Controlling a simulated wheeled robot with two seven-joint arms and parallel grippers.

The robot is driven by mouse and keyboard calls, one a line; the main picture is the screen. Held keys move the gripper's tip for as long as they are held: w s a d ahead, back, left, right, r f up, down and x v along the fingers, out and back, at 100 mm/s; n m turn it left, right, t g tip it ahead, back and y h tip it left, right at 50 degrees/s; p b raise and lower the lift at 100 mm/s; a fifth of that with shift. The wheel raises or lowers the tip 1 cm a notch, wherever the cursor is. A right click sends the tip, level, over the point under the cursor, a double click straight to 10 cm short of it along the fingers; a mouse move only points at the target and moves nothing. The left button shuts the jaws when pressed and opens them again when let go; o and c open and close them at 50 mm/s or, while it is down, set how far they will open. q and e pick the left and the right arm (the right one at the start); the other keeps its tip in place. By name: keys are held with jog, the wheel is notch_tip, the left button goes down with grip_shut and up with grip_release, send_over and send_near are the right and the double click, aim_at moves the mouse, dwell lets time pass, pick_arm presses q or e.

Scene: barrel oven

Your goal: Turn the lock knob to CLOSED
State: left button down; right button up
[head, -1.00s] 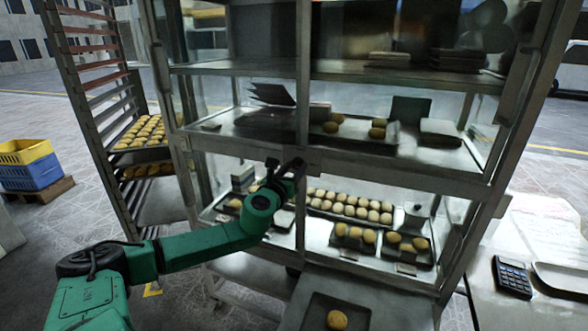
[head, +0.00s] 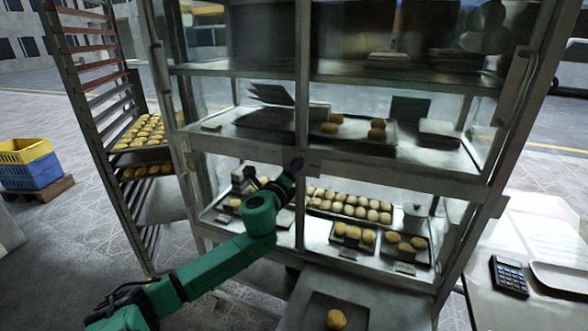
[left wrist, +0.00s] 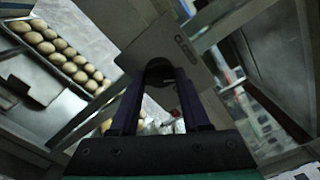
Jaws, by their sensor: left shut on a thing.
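The lock knob (left wrist: 159,70) is a dark round piece on a grey metal plate (left wrist: 147,45), seen in the left wrist view. In the head view my left gripper (head: 293,168) reaches the middle post of the glass-fronted cabinet (head: 303,95), just below the middle rail. The knob is mostly hidden there by the gripper. My right gripper is not in view.
Trays of round buns (head: 350,205) lie on the cabinet's lower shelf, behind the post. A tall rack (head: 85,85) with bun trays stands to the left. A calculator (head: 510,276) lies on a table at the right. A single bun (head: 336,319) sits on a tray at the front.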

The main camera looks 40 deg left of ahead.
pick_arm(q)
jog(key=shift+n+p, duration=0.6)
jog(key=shift+n, duration=2.7)
jog(key=shift+c, duration=1.9)
grip_release()
